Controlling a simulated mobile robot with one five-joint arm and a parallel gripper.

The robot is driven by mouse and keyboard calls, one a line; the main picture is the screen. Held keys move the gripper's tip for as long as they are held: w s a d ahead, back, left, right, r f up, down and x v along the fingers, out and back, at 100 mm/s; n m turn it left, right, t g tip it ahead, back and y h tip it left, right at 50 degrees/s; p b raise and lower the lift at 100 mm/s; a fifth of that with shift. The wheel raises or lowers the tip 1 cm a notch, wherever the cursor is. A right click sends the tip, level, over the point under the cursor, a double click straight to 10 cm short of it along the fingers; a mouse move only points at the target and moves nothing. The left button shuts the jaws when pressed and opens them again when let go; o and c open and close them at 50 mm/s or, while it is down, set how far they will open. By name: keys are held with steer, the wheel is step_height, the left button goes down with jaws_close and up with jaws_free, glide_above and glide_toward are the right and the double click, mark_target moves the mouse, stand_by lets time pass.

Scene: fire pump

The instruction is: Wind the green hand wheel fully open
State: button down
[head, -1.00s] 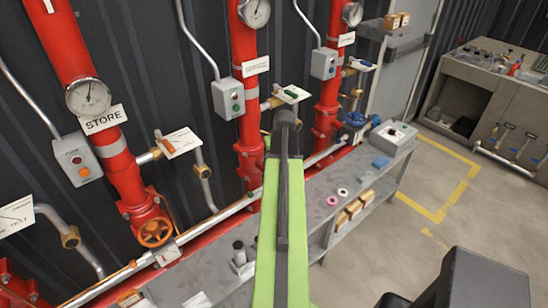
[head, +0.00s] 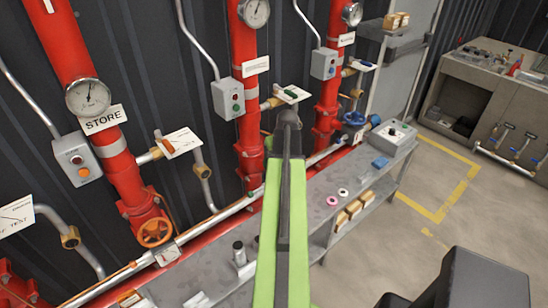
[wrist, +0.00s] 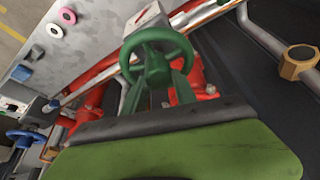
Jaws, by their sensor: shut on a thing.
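The green hand wheel (wrist: 157,67) shows in the upper middle of the wrist view, with its round rim and hub in front of a red pipe. My gripper (wrist: 160,92) is at the near side of the wheel and is shut on it. The dark edge and green body of my own arm cover the lower part of the wrist view, so the exact contact is hidden. In the head view my green arm reaches up the middle and hides most of the wheel and the jaws.
An orange hand wheel (head: 155,232) is on the left red pipe, and a blue hand wheel (head: 353,118) is to the right. A grey bench (head: 325,185) with small rings and boxes runs below the pipes. Grey switch boxes hang beside the pipes.

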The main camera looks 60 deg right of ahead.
steer(key=n+y, duration=0.1)
steer(key=n, duration=0.1)
steer(key=n+t+y, duration=0.1)
steer(key=n, duration=0.2)
steer(key=shift+d, duration=0.15)
steer(key=shift+a+n+y, duration=0.2)
steer(key=shift+n+y, duration=0.1)
steer(key=shift+n, duration=0.6)
steer(key=shift+d+n+y, duration=0.15)
steer(key=shift+n+y, duration=0.15)
steer(key=shift+n, duration=0.4)
steer(key=n+y, duration=0.1)
steer(key=n, duration=0.3)
steer(key=shift+w, duration=0.1)
steer(key=n, duration=0.1)
steer(key=n+g+y, duration=0.1)
steer(key=shift+a+n, duration=0.2)
steer(key=shift+n, duration=0.1)
